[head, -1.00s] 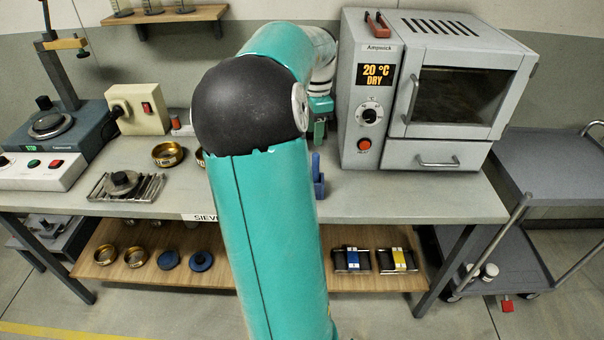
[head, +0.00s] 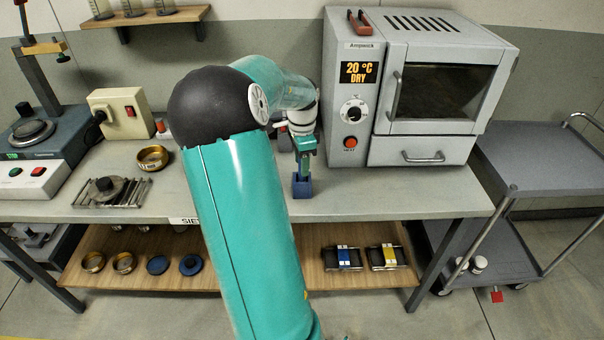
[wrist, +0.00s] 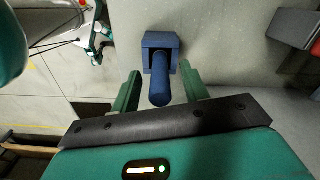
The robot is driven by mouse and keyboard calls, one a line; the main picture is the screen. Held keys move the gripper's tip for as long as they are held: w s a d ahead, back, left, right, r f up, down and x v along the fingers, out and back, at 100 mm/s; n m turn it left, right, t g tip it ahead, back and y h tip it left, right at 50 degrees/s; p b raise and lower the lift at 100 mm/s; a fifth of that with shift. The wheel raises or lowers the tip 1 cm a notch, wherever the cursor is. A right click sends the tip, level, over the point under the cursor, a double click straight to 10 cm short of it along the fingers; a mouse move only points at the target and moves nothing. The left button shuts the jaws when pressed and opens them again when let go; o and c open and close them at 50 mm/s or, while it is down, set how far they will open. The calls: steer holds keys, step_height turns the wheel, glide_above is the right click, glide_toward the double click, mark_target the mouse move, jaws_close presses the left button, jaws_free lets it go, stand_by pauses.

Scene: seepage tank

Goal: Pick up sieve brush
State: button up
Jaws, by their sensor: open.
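The sieve brush (wrist: 160,85) is blue, with a round handle and a square block. In the wrist view its handle lies between the two green fingers of my gripper (wrist: 160,91), with a visible gap on the right side and on the left. In the head view my gripper (head: 305,170) hangs over the bench in front of the oven, and the brush's blue block (head: 302,187) shows just below the fingers. The jaws are open and not closed on the handle. My fingers hide most of the handle in the head view.
The grey oven (head: 418,90) stands close to the right of my gripper. A brass sieve (head: 152,158) and a wire rack (head: 112,192) lie to the left on the bench (head: 380,200). A grey cart (head: 530,160) stands at the right. The bench front around the brush is clear.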

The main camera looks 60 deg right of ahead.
step_height(320, 180, down, 3)
steer(key=shift+r, duration=0.15)
jaws_close()
